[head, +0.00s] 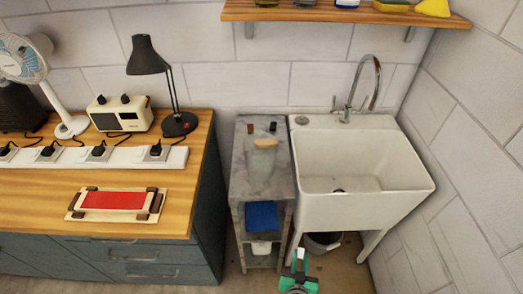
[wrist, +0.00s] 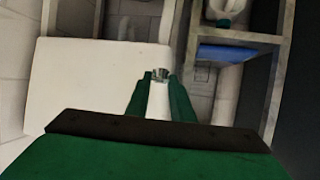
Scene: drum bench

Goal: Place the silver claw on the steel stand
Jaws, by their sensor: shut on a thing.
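My gripper (head: 298,276) shows at the bottom of the head view, in front of the gap between the stand and the sink. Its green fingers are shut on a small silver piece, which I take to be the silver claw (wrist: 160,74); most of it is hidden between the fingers. The grey steel stand (head: 245,190) stands between the wooden bench and the sink. A pale see-through jar with a tan lid (head: 263,160) is on its top. The stand's frame also shows at the right of the wrist view (wrist: 275,90), apart from the fingers.
Two small blocks, one reddish and one dark (head: 272,127), sit at the back of the stand top. A blue item (head: 262,215) is on a lower shelf. The white sink (head: 365,200) is at right. The bench (head: 200,165) with a lamp (head: 178,123) is at left.

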